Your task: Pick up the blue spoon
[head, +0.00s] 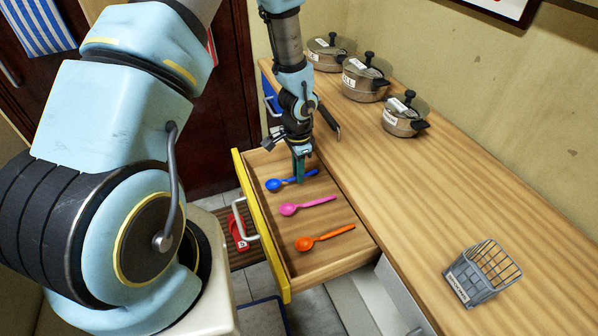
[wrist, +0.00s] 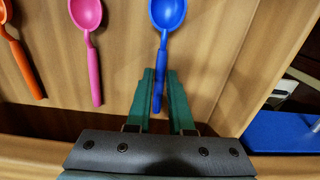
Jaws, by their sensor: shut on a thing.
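The blue spoon (head: 275,185) lies in the open wooden drawer, the farthest back of three spoons. In the wrist view the blue spoon (wrist: 168,14) has its bowl away from me and its handle running down between my fingers. My gripper (head: 299,172) reaches down into the drawer at the spoon's handle. In the wrist view my gripper (wrist: 160,92) has its green fingers closed on the handle. I cannot tell whether the spoon is clear of the drawer floor.
A pink spoon (head: 290,209) and an orange spoon (head: 306,243) lie nearer in the drawer (head: 330,262). Several lidded pots (head: 365,82) stand at the back of the wooden counter (head: 440,190). A grey wire basket (head: 484,275) sits at the counter's front right.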

